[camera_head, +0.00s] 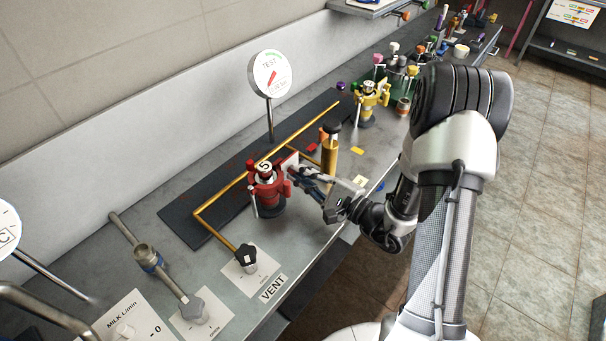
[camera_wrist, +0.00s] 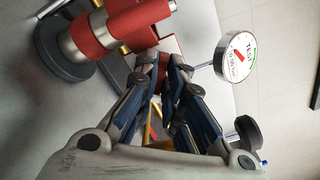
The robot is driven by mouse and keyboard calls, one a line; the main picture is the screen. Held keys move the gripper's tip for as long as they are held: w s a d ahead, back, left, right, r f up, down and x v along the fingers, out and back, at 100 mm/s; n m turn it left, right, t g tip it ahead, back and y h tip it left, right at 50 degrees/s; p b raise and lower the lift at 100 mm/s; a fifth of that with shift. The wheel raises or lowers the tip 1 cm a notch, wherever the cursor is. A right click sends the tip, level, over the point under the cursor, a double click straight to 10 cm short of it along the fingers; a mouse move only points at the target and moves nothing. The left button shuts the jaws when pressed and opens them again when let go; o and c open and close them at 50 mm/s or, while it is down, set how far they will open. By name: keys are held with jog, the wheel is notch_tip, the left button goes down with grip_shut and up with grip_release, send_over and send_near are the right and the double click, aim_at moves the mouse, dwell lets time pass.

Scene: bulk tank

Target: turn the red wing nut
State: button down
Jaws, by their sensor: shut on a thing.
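The red fitting (camera_head: 268,190) stands upright on the bench, with a round top marked 5 and a silver pin at its side. Its red wing nut (camera_head: 287,187) is on the side facing my gripper (camera_head: 293,172). In the wrist view the fitting (camera_wrist: 105,35) lies sideways at the upper left. My gripper also shows there (camera_wrist: 164,66), its blue-grey fingers closed with a small red piece (camera_wrist: 168,44) at the tips. The fingers hide much of the wing nut, so its exact angle is unclear.
A brass pipe (camera_head: 222,198) runs behind the fitting to a dark knob (camera_head: 246,256) by the VENT label. A brass cylinder (camera_head: 329,155) stands close behind my gripper. A TEST gauge (camera_head: 271,75) rises at the back. A yellow fitting (camera_head: 368,103) stands farther right.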

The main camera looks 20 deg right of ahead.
jog(key=n, duration=0.7)
jog(key=shift+f, duration=0.15)
dwell(0.4)
jog(key=c, duration=1.7)
grip_release()
jog(key=shift+s, duration=0.1)
jog(key=v, duration=1.2)
